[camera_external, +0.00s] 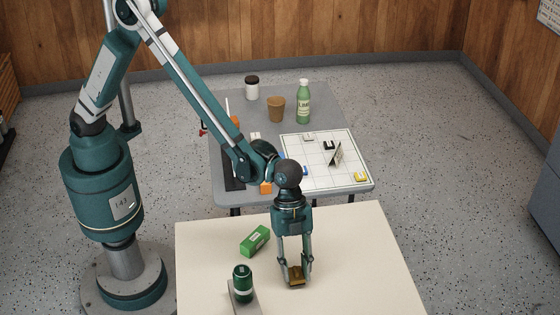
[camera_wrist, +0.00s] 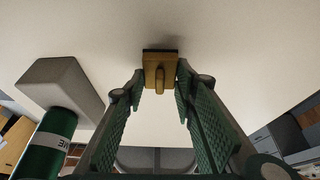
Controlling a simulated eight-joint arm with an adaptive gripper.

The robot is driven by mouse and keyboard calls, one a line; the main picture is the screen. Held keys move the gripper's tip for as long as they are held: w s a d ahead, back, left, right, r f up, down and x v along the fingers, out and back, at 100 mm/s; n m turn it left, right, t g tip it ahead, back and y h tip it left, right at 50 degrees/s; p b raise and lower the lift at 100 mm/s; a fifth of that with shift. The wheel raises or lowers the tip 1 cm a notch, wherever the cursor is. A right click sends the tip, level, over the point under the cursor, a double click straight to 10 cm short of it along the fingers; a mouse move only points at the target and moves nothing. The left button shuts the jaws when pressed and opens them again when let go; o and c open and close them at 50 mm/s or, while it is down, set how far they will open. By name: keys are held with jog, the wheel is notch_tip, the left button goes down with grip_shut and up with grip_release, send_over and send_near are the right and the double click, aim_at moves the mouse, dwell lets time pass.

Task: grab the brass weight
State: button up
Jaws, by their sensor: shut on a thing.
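The brass weight (camera_external: 296,277) is a small golden-brown block with a raised grip, on the cream table (camera_external: 360,245). In the wrist view the brass weight (camera_wrist: 160,66) is at the top centre, between my fingertips. My gripper (camera_external: 294,271) points straight down and is shut on the weight; in the wrist view my gripper (camera_wrist: 160,78) has one finger on each side of the raised grip. I cannot tell whether the weight's base touches the table.
A green can (camera_external: 243,282) with a grey block (camera_external: 236,307) stands left of my gripper. A green box (camera_external: 255,240) lies behind it. The grey table (camera_external: 230,90) behind holds a bottle (camera_external: 303,104), a brown cup (camera_external: 276,109) and a gridded board (camera_external: 318,175). The cream table's right side is clear.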

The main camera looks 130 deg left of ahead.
aim_at(296, 269)
notch_tip(296, 269, up, 9)
jog(key=shift+f+p, duration=0.15)
jog(key=shift+p, duration=0.8)
